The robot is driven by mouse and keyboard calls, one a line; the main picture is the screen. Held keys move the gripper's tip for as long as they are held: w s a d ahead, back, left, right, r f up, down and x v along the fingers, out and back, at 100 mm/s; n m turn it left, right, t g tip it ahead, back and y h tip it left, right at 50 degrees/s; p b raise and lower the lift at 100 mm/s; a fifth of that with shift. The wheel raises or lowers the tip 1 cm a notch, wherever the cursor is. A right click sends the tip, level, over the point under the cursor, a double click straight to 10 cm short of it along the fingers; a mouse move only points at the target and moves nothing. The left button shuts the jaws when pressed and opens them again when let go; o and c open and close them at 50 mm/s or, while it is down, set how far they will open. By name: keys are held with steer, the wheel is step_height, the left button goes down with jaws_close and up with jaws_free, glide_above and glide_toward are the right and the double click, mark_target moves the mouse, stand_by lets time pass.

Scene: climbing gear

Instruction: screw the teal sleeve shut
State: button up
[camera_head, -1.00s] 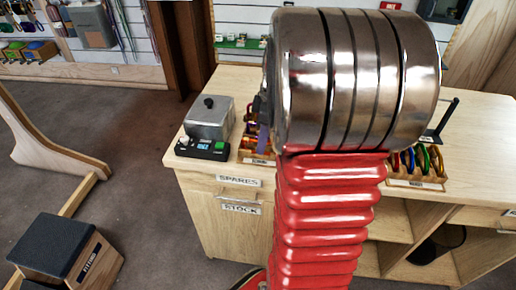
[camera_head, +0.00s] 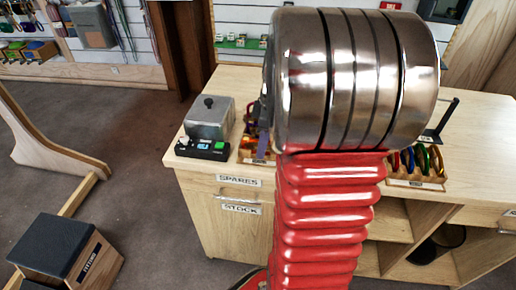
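I cannot make out the teal sleeve in this view. My own arm, a thick red ribbed section under a large shiny metal cylinder, fills the middle and blocks the centre of the bench. I cannot see my gripper's fingertips; they are hidden behind the cylinder or out of frame. Several coloured carabiners stand in a wooden rack (camera_head: 415,184) on the bench, right of my arm. A second wooden rack (camera_head: 247,156) shows partly at the left of my arm, with small coloured pieces mostly covered.
The pale wooden bench (camera_head: 210,172) has drawers and open shelves in front. A grey metal box (camera_head: 209,118) stands at its left, behind a small device (camera_head: 203,148) with a green button. A dark post (camera_head: 447,118) stands at the right. A dark-topped wooden box (camera_head: 54,246) is on the floor.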

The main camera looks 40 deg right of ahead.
steer(key=shift+s+a, duration=0.3)
steer(key=shift+a, duration=0.1)
stand_by(0.3)
steer(key=shift+r, duration=1.4)
steer(key=shift+w+d, duration=0.1)
steer(key=shift+w+d, duration=0.4)
steer(key=shift+d, duration=0.1)
steer(key=shift+f, duration=0.15)
steer(key=shift+s+f, duration=0.1)
steer(key=shift+f, duration=1.2)
steer(key=shift+s+a, duration=0.45)
steer(key=shift+a, duration=0.1)
